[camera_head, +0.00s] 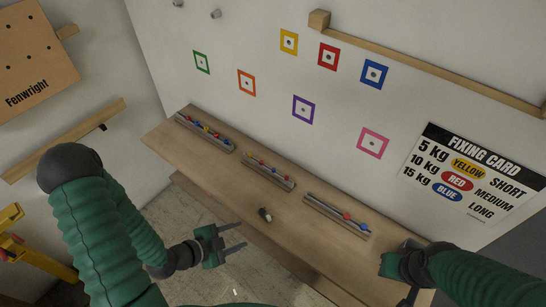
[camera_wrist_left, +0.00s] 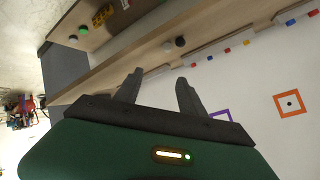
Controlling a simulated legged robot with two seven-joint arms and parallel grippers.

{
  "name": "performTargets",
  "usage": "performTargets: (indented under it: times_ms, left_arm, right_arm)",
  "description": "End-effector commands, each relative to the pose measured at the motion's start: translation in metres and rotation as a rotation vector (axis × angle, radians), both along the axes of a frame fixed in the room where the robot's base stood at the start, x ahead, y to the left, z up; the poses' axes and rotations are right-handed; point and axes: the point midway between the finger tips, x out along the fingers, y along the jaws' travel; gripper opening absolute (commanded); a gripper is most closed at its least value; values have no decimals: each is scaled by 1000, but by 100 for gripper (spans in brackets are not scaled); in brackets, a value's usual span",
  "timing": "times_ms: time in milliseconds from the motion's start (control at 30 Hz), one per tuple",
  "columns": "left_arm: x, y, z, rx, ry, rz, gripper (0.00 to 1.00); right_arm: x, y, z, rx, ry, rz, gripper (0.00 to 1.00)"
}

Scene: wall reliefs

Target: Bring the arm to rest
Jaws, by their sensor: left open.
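My left gripper (camera_head: 243,234) is open and empty in the head view. It hangs beside the front edge of the wooden shelf, over the pale floor. In the left wrist view its two fingers (camera_wrist_left: 159,80) stand apart with nothing between them. My right gripper (camera_head: 408,290) is at the lower right, near the right end of the shelf. Its fingers are partly hidden and blend with the arm, so I cannot tell how they stand.
The wooden shelf (camera_head: 320,258) carries three grey racks (camera_head: 268,172) with coloured pieces and a small dark cylinder (camera_head: 265,215). Coloured square frames (camera_head: 303,109) and a fixing card (camera_head: 470,178) are on the wall. A yellow stand (camera_head: 35,258) is at the far left.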

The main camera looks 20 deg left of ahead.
Motion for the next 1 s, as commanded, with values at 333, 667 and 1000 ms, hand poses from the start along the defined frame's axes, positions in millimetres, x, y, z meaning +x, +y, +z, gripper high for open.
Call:
performTargets:
  times_ms: [333,667,1000]
  left_arm:
    - [14,46,-45,157,538,550,47]
    - [-26,-26,-2,-154,806,1041,47]
    - [-26,-26,-1,-156,812,1046,47]
  right_arm:
    - [-1,0,-90,0,1,0,23]
    - [0,0,-123,0,0,0,23]
    - [0,0,-121,0,0,0,23]
